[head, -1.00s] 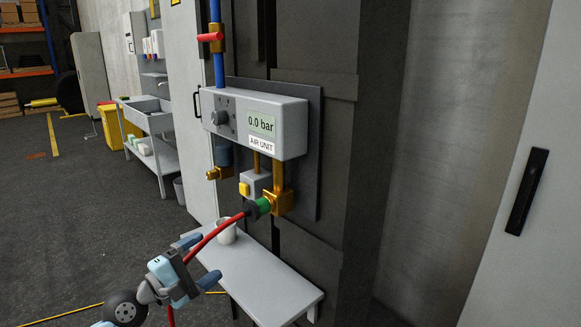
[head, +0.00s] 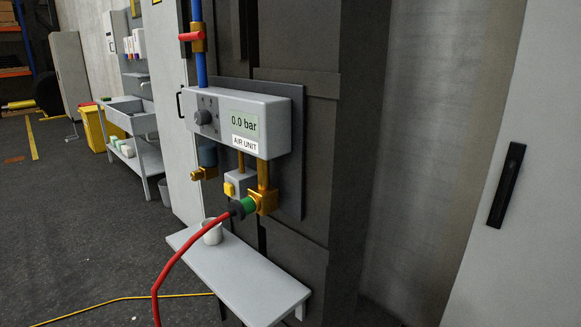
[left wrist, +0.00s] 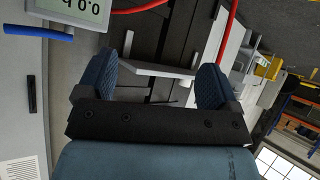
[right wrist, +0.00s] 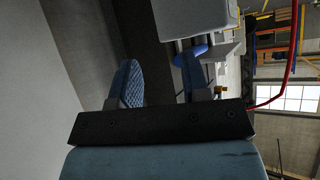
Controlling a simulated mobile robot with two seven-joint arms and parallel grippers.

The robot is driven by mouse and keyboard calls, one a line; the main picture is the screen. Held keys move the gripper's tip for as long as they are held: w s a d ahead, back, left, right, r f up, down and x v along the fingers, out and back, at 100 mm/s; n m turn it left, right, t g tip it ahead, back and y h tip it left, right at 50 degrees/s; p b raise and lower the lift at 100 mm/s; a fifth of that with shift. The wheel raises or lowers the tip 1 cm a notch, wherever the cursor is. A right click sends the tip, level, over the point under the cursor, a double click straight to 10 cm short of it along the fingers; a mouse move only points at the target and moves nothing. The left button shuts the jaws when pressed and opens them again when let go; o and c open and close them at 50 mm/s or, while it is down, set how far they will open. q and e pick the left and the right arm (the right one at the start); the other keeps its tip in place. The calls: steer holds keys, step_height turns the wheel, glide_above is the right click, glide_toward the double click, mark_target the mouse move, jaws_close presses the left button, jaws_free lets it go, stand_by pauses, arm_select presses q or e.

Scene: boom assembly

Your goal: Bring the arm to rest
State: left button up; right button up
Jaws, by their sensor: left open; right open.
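In the head view neither gripper shows. My left gripper (left wrist: 153,80) is open and empty in the left wrist view, its two blue fingers wide apart. My right gripper (right wrist: 162,75) is open and empty in the right wrist view. The red hose (head: 181,254) hangs from the green-ringed coupling (head: 249,205) below the grey air unit (head: 240,121), whose display reads 0.0 bar. The hose also shows in the left wrist view (left wrist: 232,17), and a red hose runs down the right of the right wrist view (right wrist: 292,52).
A narrow grey bench (head: 240,278) with a white cup (head: 212,232) stands under the unit. A grey door with a black handle (head: 506,185) is on the right. A sink stand (head: 131,121) and a yellow bin (head: 94,128) are at the back left. Open floor lies at left.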

arm_select(q)
step_height(320, 180, up, 15)
steer(key=a+p, duration=0.1)
steer(key=p, duration=1.5)
steer(key=shift+s+a+m+t+p, duration=0.2)
steer(key=shift+m+t+p, duration=0.1)
steer(key=shift+m+p, duration=0.1)
arm_select(e)
step_height(320, 180, up, 14)
steer(key=d, duration=0.1)
steer(key=shift+s+r, duration=0.2)
steer(key=shift+s, duration=0.25)
arm_select(q)
steer(key=shift+w, duration=0.1)
arm_select(e)
steer(key=shift+d+r, duration=0.1)
steer(key=shift+r, duration=0.2)
steer(key=shift+f, duration=0.15)
